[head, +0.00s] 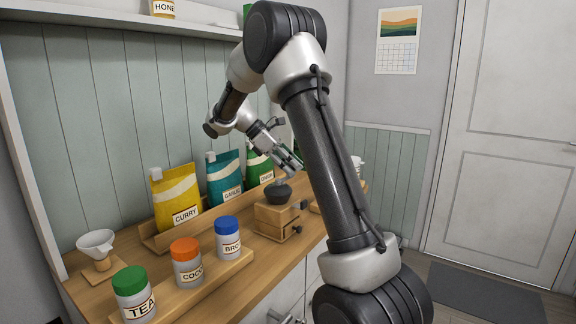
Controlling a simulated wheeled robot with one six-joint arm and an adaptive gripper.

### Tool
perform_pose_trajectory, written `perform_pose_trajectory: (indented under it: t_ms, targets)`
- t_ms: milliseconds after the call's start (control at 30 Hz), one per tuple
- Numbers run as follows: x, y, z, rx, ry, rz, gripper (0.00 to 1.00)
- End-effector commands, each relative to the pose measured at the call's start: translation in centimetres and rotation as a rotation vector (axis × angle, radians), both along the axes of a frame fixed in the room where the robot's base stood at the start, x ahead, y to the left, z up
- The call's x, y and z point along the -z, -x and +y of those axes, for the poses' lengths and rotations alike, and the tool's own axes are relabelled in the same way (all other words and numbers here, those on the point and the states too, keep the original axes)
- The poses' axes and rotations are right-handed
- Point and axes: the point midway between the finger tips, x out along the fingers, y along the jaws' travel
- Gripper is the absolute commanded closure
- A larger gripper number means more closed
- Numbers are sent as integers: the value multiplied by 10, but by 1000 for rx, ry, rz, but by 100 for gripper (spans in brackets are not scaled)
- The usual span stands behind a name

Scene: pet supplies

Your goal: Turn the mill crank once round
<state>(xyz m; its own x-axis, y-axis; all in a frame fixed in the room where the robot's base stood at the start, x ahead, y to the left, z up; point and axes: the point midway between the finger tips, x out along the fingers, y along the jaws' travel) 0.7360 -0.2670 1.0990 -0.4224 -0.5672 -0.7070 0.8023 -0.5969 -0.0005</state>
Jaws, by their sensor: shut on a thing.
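The mill is a small wooden box (272,221) with a dark rounded hopper (277,195) on top, standing on the wooden counter in the head view. Small dark knobs show on its right side. My gripper (294,167) comes down from the upper left, just above and to the right of the hopper. Its fingers are shut on the mill crank, at the crank's handle end. The crank is small here and mostly hidden by the fingers, so its exact angle is hard to tell.
Curry (176,202), teal (224,178) and green (259,164) bags stand in a rack behind the mill. Jars with green (133,293), orange (187,262) and blue lids (228,238) stand on a board in front-left. A white funnel (97,243) is far left. My arm hides the counter's right part.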

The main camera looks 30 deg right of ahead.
Motion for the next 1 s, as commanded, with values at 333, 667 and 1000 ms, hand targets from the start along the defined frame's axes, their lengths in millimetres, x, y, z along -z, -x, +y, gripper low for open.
perform_pose_trajectory:
  t_ms: [333, 667, 1000]
  targets:
    - [0, 5, -2, 87, 0, -1, 100]
    - [0, 6, -2, 93, 0, -1, 100]
    - [0, 6, -2, 93, 0, -1, 53]
